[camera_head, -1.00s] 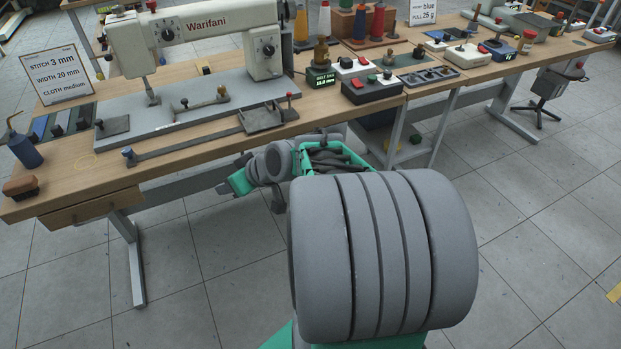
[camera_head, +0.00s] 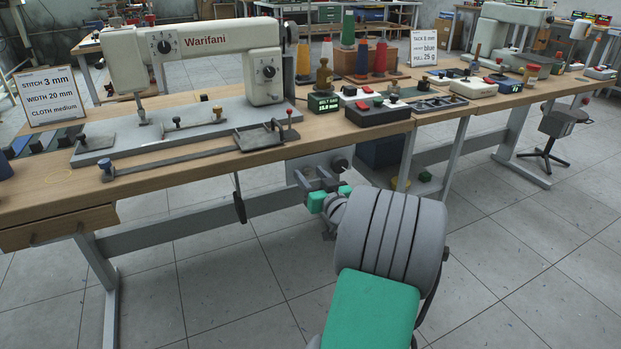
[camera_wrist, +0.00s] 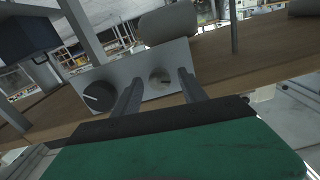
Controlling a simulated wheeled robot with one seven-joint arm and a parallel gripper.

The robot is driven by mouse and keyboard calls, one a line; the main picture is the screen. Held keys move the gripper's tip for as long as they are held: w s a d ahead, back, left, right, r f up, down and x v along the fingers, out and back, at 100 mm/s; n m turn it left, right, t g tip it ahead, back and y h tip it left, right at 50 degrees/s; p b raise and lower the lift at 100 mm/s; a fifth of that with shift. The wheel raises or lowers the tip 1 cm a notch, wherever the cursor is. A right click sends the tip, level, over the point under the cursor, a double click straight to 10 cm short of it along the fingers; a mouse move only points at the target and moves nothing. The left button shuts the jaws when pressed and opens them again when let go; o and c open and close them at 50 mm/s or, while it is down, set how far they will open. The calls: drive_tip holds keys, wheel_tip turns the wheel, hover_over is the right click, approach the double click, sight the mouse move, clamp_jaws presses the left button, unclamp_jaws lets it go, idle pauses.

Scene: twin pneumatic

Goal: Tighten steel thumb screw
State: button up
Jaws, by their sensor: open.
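The steel thumb screw (camera_wrist: 160,77) is a small round metal head on a light grey panel (camera_wrist: 136,72) in the wrist view. My gripper (camera_wrist: 160,75) is open. Its two dark fingers point at the panel, one on each side of the screw in the picture; I cannot tell how far they stand from it. In the head view my gripper (camera_head: 314,180) is in front of the panel below the table's front edge, and hides the screw there.
A dark knob (camera_wrist: 98,96) sits beside the screw on the panel; it also shows in the head view (camera_head: 340,165). The wooden tabletop (camera_head: 190,160) is just above. A grey table leg (camera_head: 405,155) stands to the right. A sewing machine (camera_head: 205,42) stands on top.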

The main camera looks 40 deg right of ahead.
drive_tip(key=shift+c, duration=0.2)
clamp_jaws()
idle(0.4)
